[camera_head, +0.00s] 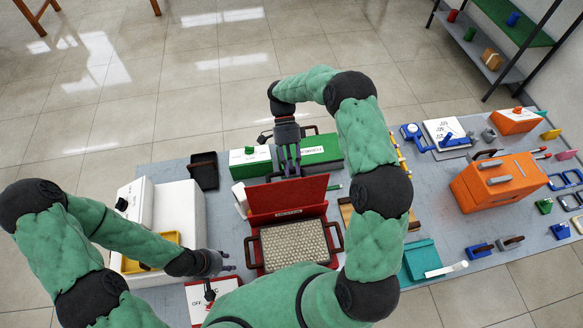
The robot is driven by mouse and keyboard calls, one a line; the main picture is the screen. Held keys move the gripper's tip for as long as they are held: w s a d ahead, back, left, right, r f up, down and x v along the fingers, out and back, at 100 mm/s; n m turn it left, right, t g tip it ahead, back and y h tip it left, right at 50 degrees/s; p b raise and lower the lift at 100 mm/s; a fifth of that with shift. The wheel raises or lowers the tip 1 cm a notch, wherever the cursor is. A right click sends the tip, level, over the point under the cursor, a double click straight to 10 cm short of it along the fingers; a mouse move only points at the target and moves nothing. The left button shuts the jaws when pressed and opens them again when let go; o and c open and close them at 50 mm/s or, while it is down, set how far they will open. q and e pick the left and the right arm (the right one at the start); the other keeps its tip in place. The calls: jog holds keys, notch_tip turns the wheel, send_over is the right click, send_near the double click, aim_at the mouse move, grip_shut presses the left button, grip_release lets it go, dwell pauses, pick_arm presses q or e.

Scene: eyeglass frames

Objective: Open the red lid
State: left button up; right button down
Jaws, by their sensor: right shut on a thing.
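The red lid (290,194) stands raised, tilted steeply up at the back of a red box (332,248). The box is open at the front and shows a pale, bead-like filling. My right gripper (287,172) reaches down from above and is shut on the lid's upper edge. My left gripper (228,267) is low at the left of the box, apart from the lid. Its fingers look spread and empty, above a red and white switch panel (200,296).
A green box (322,148) stands close behind the lid. A white box with a yellow tray (165,244) is at the left, and a black bin (203,170) is behind it. An orange case (495,184) and small tools fill the right side.

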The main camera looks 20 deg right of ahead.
jog(key=shift+w+f+g, duration=0.15)
jog(key=shift+f+g, duration=0.2)
jog(key=shift+f, duration=0.2)
jog(key=shift+w+f+g, duration=0.15)
jog(key=shift+f+g, duration=0.2)
jog(key=shift+f, duration=0.15)
jog(key=c, duration=1.4)
grip_release()
jog(key=shift+o, duration=0.2)
jog(key=shift+w+r, duration=0.1)
jog(key=shift+w+d+r, duration=0.1)
jog(key=shift+w+r, duration=0.05)
jog(key=shift+r, duration=0.1)
jog(key=v, duration=0.7)
jog(key=shift+d+r, duration=0.1)
jog(key=shift+d, duration=0.05)
